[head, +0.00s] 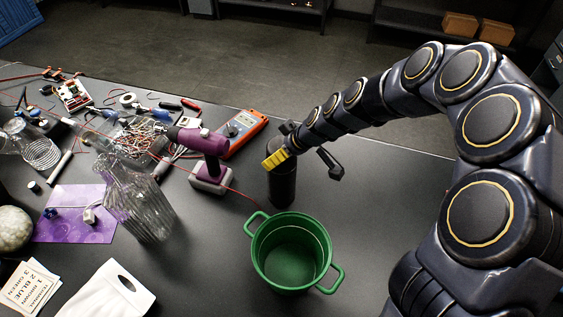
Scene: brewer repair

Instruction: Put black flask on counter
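The black flask (282,186) is a dark upright cylinder on the dark counter (375,200), just behind the green pot. My gripper (309,149) is at the flask's top, coming in from the upper right. Its two dark fingers are spread wide, one to the upper left and one to the lower right. Whether the gripper touches the flask cannot be told.
A green two-handled pot (291,253) stands close in front of the flask. A purple and grey tool (207,150), an orange multimeter (243,132) and a clear ribbed vessel (140,200) stand to the left. Cables clutter the far left. The counter is clear right of the flask.

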